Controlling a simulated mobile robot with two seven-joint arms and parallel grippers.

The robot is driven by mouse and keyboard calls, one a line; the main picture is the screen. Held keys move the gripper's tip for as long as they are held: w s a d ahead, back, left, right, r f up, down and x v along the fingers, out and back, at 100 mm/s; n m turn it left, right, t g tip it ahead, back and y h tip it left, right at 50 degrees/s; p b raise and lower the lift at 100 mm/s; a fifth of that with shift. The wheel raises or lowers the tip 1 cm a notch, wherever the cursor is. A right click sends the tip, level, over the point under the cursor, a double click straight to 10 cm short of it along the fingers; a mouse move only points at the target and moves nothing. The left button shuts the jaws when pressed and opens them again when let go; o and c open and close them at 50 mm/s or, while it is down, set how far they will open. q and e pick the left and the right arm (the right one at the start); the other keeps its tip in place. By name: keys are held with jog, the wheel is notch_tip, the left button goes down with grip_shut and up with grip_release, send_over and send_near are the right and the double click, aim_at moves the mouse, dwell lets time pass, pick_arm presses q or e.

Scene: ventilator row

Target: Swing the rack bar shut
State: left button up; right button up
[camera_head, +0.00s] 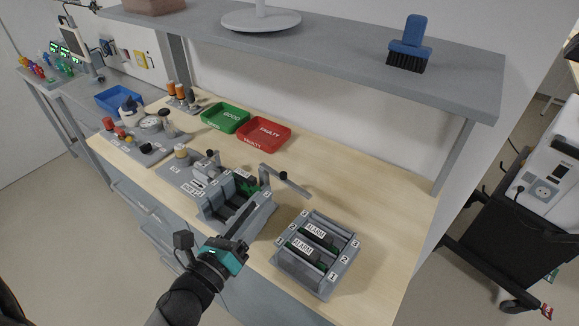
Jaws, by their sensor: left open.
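The rack bar (286,181) is a grey bar with a dark knob along it. It stands out to the right from the back of the left grey rack (247,219), over the wooden bench and off the rack's slots. The rack holds dark and green modules in numbered slots; part of it is hidden by my gripper. My left gripper (209,243) has a teal body and comes in from the bottom. It is open and empty in front of the rack's front edge, apart from the bar. My right gripper is not in view.
A second rack (311,285) with modules labelled ALARM stands to the right. Green GOOD (225,118) and red FAULTY (264,135) trays lie behind. A grey shelf (330,46) with a blue brush (409,45) overhangs the back. Bare bench (385,210) lies right of the bar.

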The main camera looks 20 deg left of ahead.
aim_at(284, 177)
pick_arm(q)
jog(key=w+d+m+p, duration=0.1)
jog(key=w+m, duration=0.4)
jog(key=w, duration=1)
jog(key=shift+w+f+m, duration=0.3)
grip_shut()
dwell(1.3)
